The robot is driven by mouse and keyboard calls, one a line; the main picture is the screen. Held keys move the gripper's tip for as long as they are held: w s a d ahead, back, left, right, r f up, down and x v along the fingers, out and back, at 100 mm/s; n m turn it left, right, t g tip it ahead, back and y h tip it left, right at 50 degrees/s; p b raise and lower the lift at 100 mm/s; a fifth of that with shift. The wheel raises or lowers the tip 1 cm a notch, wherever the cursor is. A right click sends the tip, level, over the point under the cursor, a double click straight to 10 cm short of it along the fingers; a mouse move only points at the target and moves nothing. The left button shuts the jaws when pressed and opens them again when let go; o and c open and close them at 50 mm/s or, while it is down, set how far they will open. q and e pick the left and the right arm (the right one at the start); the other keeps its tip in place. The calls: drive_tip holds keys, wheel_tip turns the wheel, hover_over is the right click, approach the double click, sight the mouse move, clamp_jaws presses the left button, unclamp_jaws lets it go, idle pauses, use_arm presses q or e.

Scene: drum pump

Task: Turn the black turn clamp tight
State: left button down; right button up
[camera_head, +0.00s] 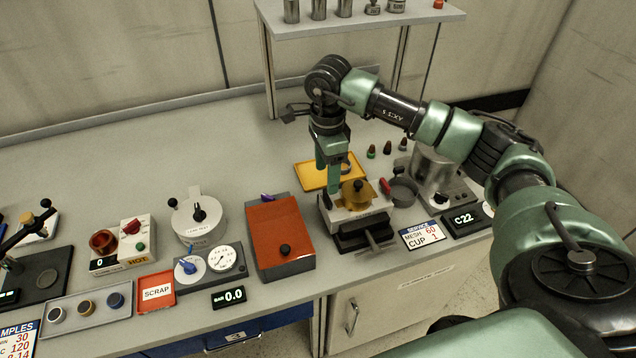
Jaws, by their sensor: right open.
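The brass part sits on a grey vise-like fixture (352,218); I cannot tell whether the fingers touch the fixture. I cannot tell which is meant, nor how tight any is. My left gripper is not in view.
A yellow tray (311,176) lies behind the gripper. A grey cup (403,192) and a metal canister (432,175) stand to its right. A gauge box (210,264), a red scrap bin (156,290) and a hot unit (123,245) stand left. The back left bench is clear.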

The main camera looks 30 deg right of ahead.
sight(328, 198)
drive_tip(key=shift+s+f+p, duration=0.55)
drive_tip(key=shift+s+f, duration=0.3)
drive_tip(key=shift+s, duration=0.05)
wheel_tip(328, 198, down, 3)
drive_tip(key=shift+a+r+p, duration=0.1)
drive_tip(key=shift+p, duration=0.35)
drive_tip(key=shift+w+f, duration=0.2)
drive_tip(key=shift+f, duration=0.3)
drive_tip(key=shift+w+f, duration=0.15)
drive_tip(key=shift+f, duration=0.5)
drive_tip(key=shift+s, duration=0.1)
clamp_jaws()
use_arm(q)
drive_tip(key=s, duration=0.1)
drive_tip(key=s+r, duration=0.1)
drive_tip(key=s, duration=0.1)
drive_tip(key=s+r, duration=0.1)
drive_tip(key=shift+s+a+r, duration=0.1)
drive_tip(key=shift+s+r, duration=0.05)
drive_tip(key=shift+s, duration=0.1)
